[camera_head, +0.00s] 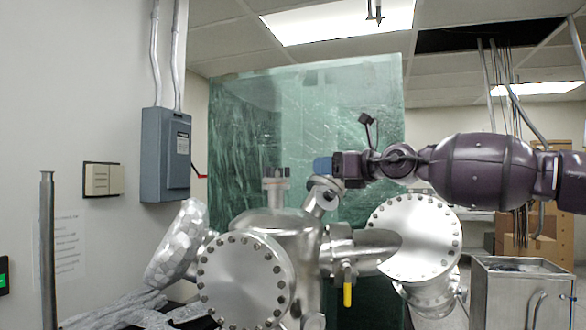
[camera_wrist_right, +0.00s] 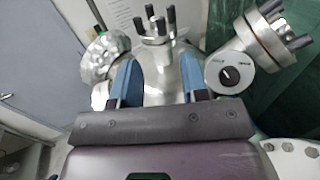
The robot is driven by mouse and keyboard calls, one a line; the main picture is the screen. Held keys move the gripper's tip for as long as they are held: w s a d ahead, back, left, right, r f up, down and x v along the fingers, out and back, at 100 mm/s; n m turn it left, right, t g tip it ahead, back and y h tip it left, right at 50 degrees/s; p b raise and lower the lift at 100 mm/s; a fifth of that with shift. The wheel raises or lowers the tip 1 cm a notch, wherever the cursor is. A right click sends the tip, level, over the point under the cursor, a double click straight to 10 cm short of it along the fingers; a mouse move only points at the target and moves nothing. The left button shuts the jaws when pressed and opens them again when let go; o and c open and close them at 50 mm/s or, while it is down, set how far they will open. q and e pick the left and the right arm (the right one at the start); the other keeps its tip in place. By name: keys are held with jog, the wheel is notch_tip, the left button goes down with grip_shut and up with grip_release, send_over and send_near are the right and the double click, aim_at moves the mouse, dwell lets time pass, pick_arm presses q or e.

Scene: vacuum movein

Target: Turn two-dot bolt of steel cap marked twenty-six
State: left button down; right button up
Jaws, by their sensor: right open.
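The steel vacuum chamber (camera_head: 290,225) stands in front of me. Its top port (camera_head: 275,182) carries upright bolts; in the right wrist view this port (camera_wrist_right: 155,38) lies beyond my fingers, with several dark bolts. An angled port (camera_head: 322,195) sits right of it, just below my right gripper (camera_head: 322,166); it seems to be the bolted port at the upper right of the wrist view (camera_wrist_right: 262,40). My right gripper is open, its blue fingers apart with nothing held between them. No number twenty-six or two-dot mark is legible. My left gripper is not in view.
Large bolted flanges face me at the left (camera_head: 243,282) and right (camera_head: 414,238). A yellow-handled valve (camera_head: 347,285) hangs between them. A foil-wrapped pipe (camera_head: 175,245) is at left, and a steel cabinet (camera_head: 522,292) stands at lower right. A green translucent sheet (camera_head: 300,110) is behind.

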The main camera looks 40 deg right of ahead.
aim_at(288, 168)
jog(key=w, duration=0.2)
jog(key=w+b, duration=0.1)
jog(key=w, duration=0.1)
jog(key=w+a, duration=0.1)
jog(key=w, duration=0.1)
jog(key=shift+f+b, duration=0.1)
jog(key=shift+b, duration=0.3)
jog(key=shift+w+b, duration=0.45)
jog(key=shift+w, duration=0.45)
jog(key=shift+w+a+p, duration=0.15)
jog(key=shift+w+p, duration=0.4)
jog(key=shift+w, duration=0.7)
jog(key=shift+c, duration=0.5)
grip_shut()
